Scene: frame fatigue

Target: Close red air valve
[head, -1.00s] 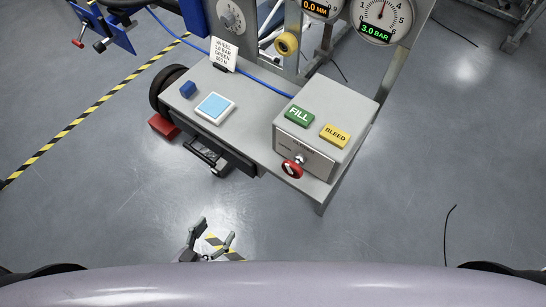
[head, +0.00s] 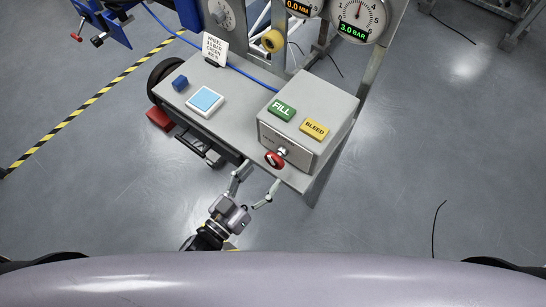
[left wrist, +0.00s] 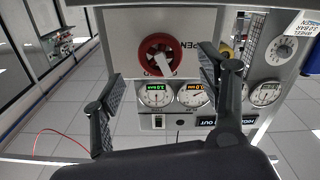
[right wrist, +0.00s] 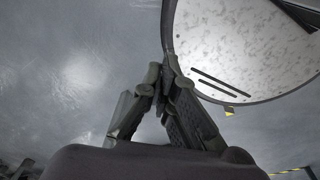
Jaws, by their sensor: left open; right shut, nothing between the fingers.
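The red air valve (head: 274,160) is a small round red handle with a pale bar, on the front face of the grey control box (head: 335,105). In the left wrist view the red valve (left wrist: 159,56) shows large, with part of the word "OPEN" beside it. My left gripper (head: 256,191) is open and empty, below and left of the valve, apart from it. In the left wrist view its fingers (left wrist: 160,95) stand to either side, with the valve beyond them. My right gripper (right wrist: 168,75) is shut and empty, seen only in the right wrist view.
Green FILL (head: 281,110) and yellow BLEED (head: 314,129) buttons sit on top of the box. A blue-topped pad (head: 206,101) and a small blue block (head: 180,83) lie on the bench. The pressure gauge (head: 362,18) reads 3.0 BAR. Floor at right is mostly clear.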

